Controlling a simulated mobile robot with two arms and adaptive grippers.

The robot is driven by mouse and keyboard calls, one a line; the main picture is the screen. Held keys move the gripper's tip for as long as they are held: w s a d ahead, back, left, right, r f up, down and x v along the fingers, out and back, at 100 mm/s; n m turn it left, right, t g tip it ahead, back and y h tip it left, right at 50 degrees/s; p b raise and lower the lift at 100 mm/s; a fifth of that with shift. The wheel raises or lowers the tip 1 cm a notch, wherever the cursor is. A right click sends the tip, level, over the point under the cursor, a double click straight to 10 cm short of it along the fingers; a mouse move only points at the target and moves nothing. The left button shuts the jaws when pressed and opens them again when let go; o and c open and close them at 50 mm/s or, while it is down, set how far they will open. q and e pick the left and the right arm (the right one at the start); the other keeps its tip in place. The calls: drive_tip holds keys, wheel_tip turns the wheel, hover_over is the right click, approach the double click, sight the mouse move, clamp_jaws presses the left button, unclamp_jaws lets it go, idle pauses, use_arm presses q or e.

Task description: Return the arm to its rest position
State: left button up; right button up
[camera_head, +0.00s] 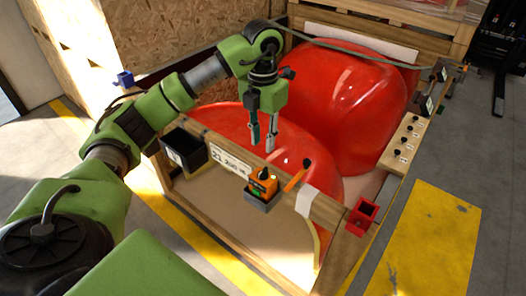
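My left arm is green and reaches in from the left in the head view. Its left gripper (262,145) points down over the near red nosecone (222,118), just behind the crate's front beam. Its two fingers are apart with a gap between them, and nothing shows between them. I cannot tell whether the fingertips touch the nosecone. A second, larger red nosecone (350,95) stands behind it in the wooden crate (330,212). My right gripper is not in view.
On the crate's front beam are a black bin (186,150), an orange device (262,183) in a grey holder, an orange-handled tool (297,175) and a red box (362,216). A blue holder (124,79) is at the left. A yellow floor marking (425,240) lies on clear floor at right.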

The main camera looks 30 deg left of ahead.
use_arm(q)
drive_tip(key=shift+r, duration=0.6)
